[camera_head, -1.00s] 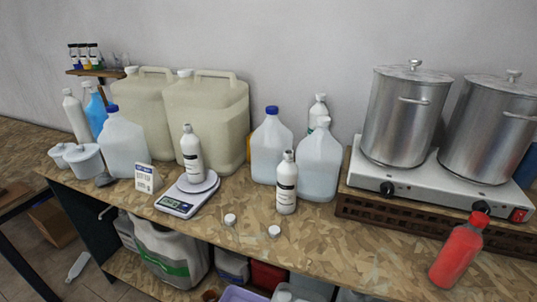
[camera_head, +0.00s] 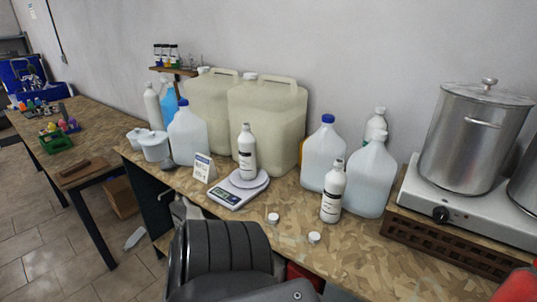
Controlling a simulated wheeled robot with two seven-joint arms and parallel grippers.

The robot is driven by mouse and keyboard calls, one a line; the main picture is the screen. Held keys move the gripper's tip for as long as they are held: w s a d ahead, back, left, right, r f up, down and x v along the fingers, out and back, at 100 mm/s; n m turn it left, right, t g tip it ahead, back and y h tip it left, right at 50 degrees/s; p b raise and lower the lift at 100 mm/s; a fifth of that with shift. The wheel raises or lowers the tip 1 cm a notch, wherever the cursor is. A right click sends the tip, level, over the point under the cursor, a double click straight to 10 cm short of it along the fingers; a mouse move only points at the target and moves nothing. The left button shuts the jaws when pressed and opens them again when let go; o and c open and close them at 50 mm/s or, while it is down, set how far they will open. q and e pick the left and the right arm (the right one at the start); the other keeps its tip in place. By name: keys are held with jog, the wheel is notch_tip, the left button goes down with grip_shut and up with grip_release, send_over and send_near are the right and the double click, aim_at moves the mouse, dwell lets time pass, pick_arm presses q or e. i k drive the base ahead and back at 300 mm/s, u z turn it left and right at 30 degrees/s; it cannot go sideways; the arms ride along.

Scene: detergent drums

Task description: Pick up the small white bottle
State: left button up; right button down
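A small white bottle (camera_head: 247,158) with a dark label stands upright on the digital scale (camera_head: 222,198). A similar small white bottle (camera_head: 332,205) with a label stands upright on the bench to the right, in front of the large translucent jugs. Two small white caps lie on the bench, one cap (camera_head: 273,218) near the scale and the other cap (camera_head: 314,238) nearer the front edge. A dark grey arm part of mine fills the bottom middle, below the bench front. Neither gripper shows in the view.
Two large beige drums (camera_head: 267,112) stand behind the scale. Blue-capped jugs (camera_head: 187,132) and (camera_head: 323,155) flank them. White tubs (camera_head: 155,147) stand left. A hot plate (camera_head: 470,205) with a steel pot (camera_head: 465,140) is at right. A red bottle (camera_head: 518,286) is partly cut off.

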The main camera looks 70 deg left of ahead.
aim_at(247, 140)
jog(key=i, duration=0.95)
jog(key=u, duration=1.15)
